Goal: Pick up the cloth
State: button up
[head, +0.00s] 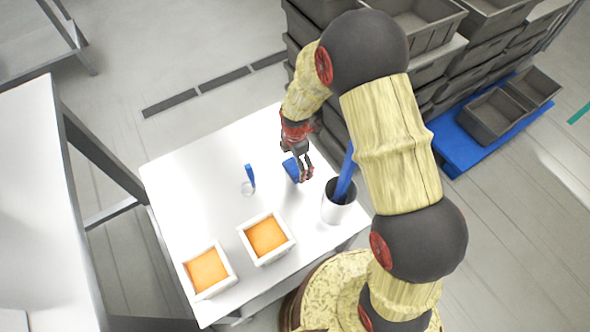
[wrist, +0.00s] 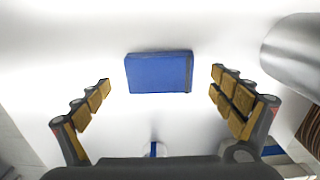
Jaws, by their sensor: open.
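The cloth (wrist: 158,73) looks like a folded blue rectangle lying flat on the white table. In the head view the cloth (head: 290,169) shows partly, beside my gripper. My gripper (head: 304,172) points down over the table just right of the visible part of the cloth. In the wrist view my gripper (wrist: 160,84) has its fingers spread wide, one on each side of the cloth, with clear gaps and nothing held. The cloth lies between and slightly beyond the fingertips in that view.
A pale cup (head: 338,211) holding a long blue item stands close to the right of my gripper. An upright blue item (head: 250,177) stands to the left. Two white boxes with orange contents (head: 266,237) (head: 206,271) sit nearer the front. Dark crates (head: 430,60) are stacked behind.

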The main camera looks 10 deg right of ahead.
jog(key=shift+f, duration=0.95)
jog(key=shift+c, duration=0.4)
jog(key=c, duration=1.1)
jog(key=shift+c, duration=0.3)
